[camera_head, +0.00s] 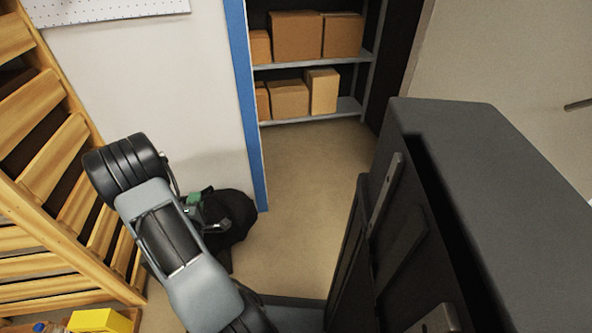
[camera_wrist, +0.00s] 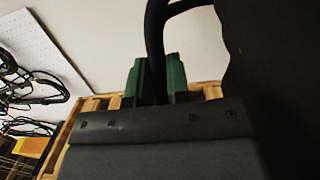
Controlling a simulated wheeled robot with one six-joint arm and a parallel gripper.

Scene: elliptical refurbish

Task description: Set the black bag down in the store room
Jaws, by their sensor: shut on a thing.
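The black bag (camera_head: 234,212) hangs at my gripper (camera_head: 196,198), left of the blue door frame and in front of the white wall. My arm hides part of it, and I cannot tell whether it touches the floor. In the wrist view, the green fingers of my gripper (camera_wrist: 157,78) are shut on the bag's black strap (camera_wrist: 155,40). The dark body of the bag (camera_wrist: 280,80) fills the right side there. The store room (camera_head: 310,150) lies through the doorway, with bare floor in front of its shelves.
A blue door frame (camera_head: 246,100) stands just right of the bag. Metal shelves (camera_head: 310,62) with several cardboard boxes (camera_head: 297,36) are at the back of the store room. A slatted wooden rack (camera_head: 50,160) is at the left, with a yellow box (camera_head: 100,320) below.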

